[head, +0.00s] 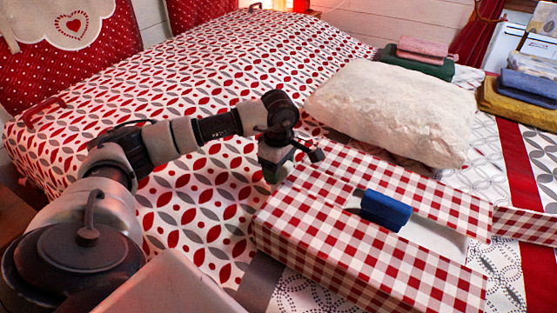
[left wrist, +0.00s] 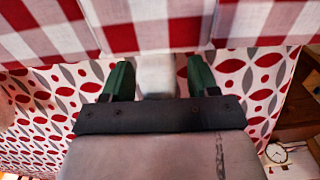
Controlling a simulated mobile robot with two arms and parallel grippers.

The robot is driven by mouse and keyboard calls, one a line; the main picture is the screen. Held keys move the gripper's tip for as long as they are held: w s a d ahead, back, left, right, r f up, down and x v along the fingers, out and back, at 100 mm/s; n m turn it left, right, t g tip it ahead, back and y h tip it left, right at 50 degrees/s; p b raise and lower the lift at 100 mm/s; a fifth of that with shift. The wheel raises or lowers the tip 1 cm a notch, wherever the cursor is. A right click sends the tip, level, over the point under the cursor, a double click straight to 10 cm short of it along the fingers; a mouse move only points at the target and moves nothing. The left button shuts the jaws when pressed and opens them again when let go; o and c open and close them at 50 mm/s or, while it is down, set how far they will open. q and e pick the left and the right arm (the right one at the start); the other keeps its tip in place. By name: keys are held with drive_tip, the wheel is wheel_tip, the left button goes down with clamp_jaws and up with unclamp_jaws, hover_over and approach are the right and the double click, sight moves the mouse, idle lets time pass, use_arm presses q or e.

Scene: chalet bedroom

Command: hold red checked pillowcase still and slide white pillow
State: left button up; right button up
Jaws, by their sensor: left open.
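The red checked pillowcase (head: 350,255) lies on the bed at the front right, with a pale strip showing between its checked panels. The white pillow (head: 395,112) lies flat on the bed behind it, outside the case. My left gripper (head: 292,163) is open at the case's left end. In the left wrist view its green fingers (left wrist: 159,75) are apart, with checked cloth (left wrist: 150,30) just beyond the tips. A pale piece shows between the fingers; I cannot tell what it is. Contact with the cloth is unclear. My right gripper is not in view.
A blue object (head: 385,210) lies on the pale strip of the case. Folded pink and green cloths (head: 418,58) and blue and mustard cloths (head: 520,98) lie beyond the pillow. The patterned bedspread (head: 200,85) is mostly clear. A clock (left wrist: 277,152) shows low right in the wrist view.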

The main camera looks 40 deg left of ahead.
use_arm(q)
drive_tip(key=c, duration=1.1)
idle(0.4)
